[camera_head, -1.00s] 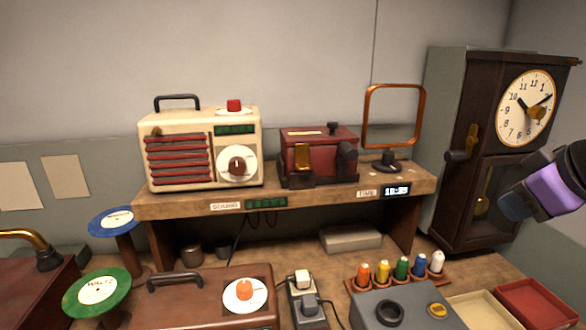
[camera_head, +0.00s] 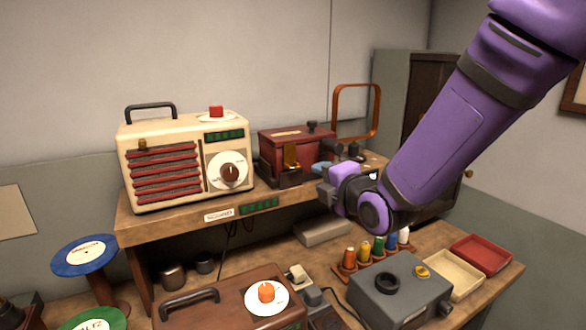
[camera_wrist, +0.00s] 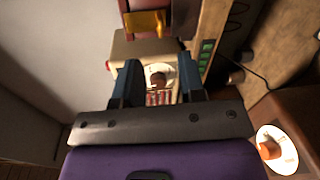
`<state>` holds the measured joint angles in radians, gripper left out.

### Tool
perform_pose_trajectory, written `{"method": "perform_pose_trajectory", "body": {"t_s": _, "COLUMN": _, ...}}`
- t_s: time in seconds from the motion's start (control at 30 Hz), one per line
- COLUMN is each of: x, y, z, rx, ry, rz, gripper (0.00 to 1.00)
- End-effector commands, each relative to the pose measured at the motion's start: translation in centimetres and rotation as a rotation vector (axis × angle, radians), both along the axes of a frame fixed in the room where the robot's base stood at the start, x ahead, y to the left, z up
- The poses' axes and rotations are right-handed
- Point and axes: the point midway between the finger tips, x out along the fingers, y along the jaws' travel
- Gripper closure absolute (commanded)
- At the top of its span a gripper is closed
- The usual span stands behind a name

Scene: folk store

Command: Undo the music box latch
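The music box (camera_head: 298,142) is a dark red box on the raised wooden shelf, right of the cream radio. Its brass latch (camera_head: 291,155) is a yellow plate on the front. The latch also shows at the top of the wrist view (camera_wrist: 146,23), ahead of the fingers. My gripper (camera_head: 324,192) is in front of and right of the music box, apart from it. In the wrist view my gripper (camera_wrist: 160,78) has its two dark fingers spread, with nothing held. The radio dial shows in the gap beyond them.
The cream radio (camera_head: 160,160) stands left of the music box. A copper-framed loop (camera_head: 376,110) stands behind to the right. Below are colored spools (camera_head: 364,251), a grey box (camera_head: 400,290), two trays (camera_head: 480,253) and a brown case (camera_head: 235,298).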

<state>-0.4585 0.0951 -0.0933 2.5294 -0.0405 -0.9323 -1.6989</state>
Motion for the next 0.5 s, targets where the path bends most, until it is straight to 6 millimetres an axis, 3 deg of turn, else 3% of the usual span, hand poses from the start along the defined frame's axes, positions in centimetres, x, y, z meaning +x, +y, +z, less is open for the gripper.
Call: {"method": "perform_pose_trajectory", "body": {"t_s": 0.5, "x": 7.3, "y": 3.0, "z": -1.0, "rx": 0.001, "ry": 0.001, "rz": -0.001, "gripper": 0.63}}
